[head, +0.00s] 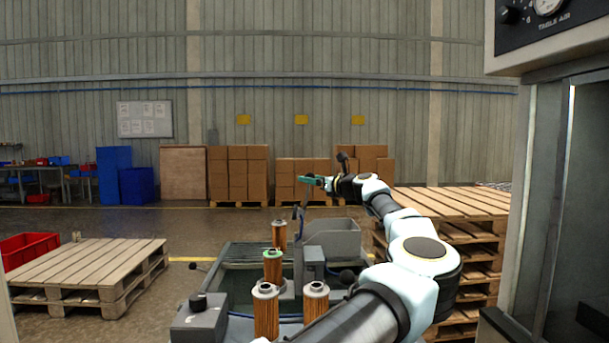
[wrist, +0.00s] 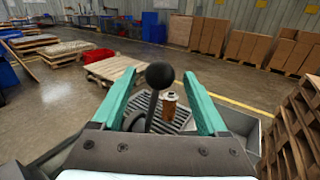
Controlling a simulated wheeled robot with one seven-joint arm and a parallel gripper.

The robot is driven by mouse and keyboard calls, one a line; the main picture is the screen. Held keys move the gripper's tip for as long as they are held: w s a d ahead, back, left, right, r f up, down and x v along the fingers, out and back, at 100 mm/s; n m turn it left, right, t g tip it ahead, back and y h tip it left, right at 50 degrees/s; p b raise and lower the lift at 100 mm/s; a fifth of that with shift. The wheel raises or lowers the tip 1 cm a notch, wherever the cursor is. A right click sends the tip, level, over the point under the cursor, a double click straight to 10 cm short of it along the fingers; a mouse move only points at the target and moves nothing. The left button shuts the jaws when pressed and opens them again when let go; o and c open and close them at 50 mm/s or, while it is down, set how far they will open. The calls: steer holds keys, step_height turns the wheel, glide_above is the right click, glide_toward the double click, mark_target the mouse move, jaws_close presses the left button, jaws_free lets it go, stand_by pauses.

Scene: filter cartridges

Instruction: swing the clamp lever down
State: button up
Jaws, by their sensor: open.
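The clamp lever shows in the wrist view as a black ball knob (wrist: 160,75) on a dark stem. The knob stands up between the two green fingers of my gripper (wrist: 160,112), apart from both as far as I can see. My gripper also shows in the head view (head: 318,182), held out over the work station near the grey bin. It is open and holds nothing. The lever's foot is hidden by my palm in the wrist view, and I cannot clearly pick the lever out in the head view.
Several pleated filter cartridges (head: 272,268) stand on the station below, and one shows beyond the fingers (wrist: 170,108). A grey bin (head: 333,240) and a grey box with a black knob (head: 198,318) are there too. Stacked pallets (head: 450,205) are at right; a cabinet (head: 545,200) stands beyond my arm.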

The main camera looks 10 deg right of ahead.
steer(key=shift+p+x, duration=0.65)
steer(key=shift+x, duration=1.75)
jaws_close()
